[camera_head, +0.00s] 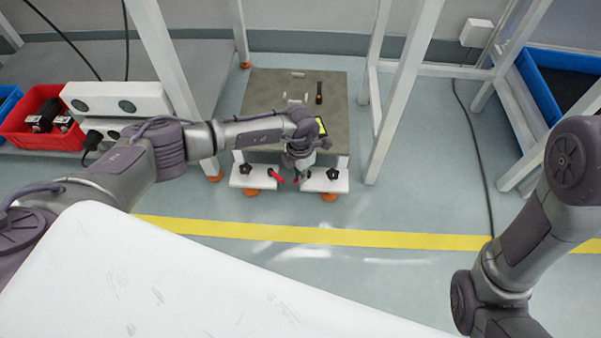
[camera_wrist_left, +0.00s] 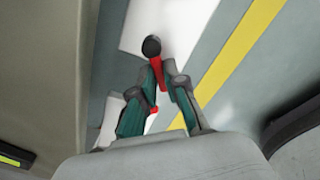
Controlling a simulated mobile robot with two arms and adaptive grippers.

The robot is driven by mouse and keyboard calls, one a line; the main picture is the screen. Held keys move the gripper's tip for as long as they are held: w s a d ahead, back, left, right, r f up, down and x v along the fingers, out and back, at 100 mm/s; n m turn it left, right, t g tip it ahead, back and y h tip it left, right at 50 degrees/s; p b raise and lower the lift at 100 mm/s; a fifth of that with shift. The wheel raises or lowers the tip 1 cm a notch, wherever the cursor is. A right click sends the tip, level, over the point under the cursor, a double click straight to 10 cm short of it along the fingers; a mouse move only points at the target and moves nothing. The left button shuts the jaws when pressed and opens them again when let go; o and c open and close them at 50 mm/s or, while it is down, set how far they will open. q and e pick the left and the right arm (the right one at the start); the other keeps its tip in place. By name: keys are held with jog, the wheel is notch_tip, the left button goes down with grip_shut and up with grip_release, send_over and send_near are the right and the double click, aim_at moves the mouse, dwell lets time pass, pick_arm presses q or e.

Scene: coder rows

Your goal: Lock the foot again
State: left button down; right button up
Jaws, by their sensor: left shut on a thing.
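A white foot block (camera_head: 250,179) with a black star knob (camera_head: 246,168) and an orange pad (camera_head: 250,192) sits at the low cart's front left. A second white block (camera_head: 325,184) with its own knob and orange pad is at the front right. My left gripper (camera_head: 289,176) is down between the blocks. In the left wrist view its teal-padded fingers (camera_wrist_left: 163,83) are closed around a red lever (camera_wrist_left: 156,68) with a round black end; the fingers partly hide it. A red lever (camera_head: 277,177) also shows beside the gripper in the head view. My right gripper is out of view.
The cart's grey top (camera_head: 265,100) carries small light parts and a dark tool (camera_head: 319,93). White frame legs (camera_head: 405,90) stand on both sides. A red crate (camera_head: 40,125) is at left, a blue bin (camera_head: 545,85) at right. The floor by the yellow line (camera_head: 330,237) is clear.

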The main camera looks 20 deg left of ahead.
pick_arm(q)
jog(key=c, duration=1.2)
grip_release()
jog(key=shift+r, duration=0.1)
notch_tip(320, 180, up, 12)
